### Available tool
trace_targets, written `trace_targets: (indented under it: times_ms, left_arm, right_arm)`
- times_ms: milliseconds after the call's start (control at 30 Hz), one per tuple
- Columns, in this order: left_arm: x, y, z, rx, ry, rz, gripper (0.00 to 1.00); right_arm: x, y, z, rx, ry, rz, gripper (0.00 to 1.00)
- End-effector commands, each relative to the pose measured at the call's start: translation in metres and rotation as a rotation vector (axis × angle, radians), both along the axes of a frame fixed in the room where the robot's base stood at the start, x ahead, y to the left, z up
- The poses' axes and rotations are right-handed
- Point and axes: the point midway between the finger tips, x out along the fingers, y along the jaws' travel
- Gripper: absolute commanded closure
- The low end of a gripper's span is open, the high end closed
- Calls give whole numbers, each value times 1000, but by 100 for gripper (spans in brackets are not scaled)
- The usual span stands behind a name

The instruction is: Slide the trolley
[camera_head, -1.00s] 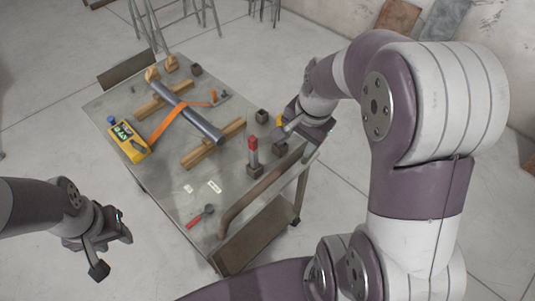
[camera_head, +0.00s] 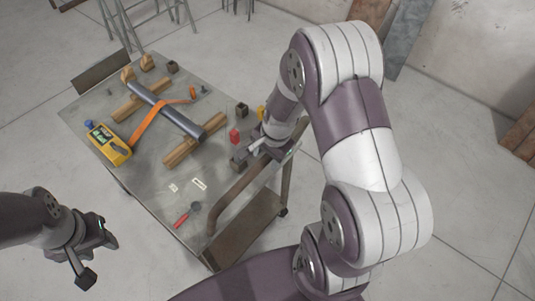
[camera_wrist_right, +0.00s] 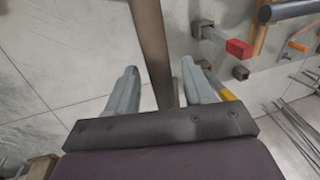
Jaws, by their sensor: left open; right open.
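The trolley (camera_head: 150,190) is a grey metal cart with a worn top and a lower shelf (camera_head: 245,232). Its brown bar handle (camera_head: 232,200) runs along the near right edge. My right gripper (camera_head: 262,150) is open at the far end of this handle. In the right wrist view the handle (camera_wrist_right: 149,35) passes between the two spread fingers of the right gripper (camera_wrist_right: 158,72); I see gaps beside it. My left gripper (camera_head: 99,262) is open and empty, left of the trolley and apart from it, over the floor.
On the trolley top lie a grey tube (camera_head: 185,120) on wooden blocks, an orange strap (camera_head: 148,122), a yellow device (camera_head: 108,145), a red-handled tool (camera_head: 186,215) and a red-topped post (camera_head: 234,136). Metal stools (camera_head: 135,20) stand behind.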

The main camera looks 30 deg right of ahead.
Motion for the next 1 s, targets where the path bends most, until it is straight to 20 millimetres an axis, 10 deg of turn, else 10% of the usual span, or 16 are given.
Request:
trace_targets:
  times_ms: [133, 300, 667, 1000]
  left_arm:
    - [0, 0, 0, 0, 0, 0, 56]
    - [0, 0, 0, 0, 0, 0, 56]
    - [0, 0, 5, 0, 0, 0, 56]
    - [0, 0, 26, 0, 0, 0, 56]
  right_arm:
    - [0, 0, 0, 0, 0, 0, 48]
    - [0, 0, 1, 0, 0, 0, 100]
    - [7, 3, 3, 0, -1, 2, 100]
    - [54, 22, 6, 0, -6, 3, 100]
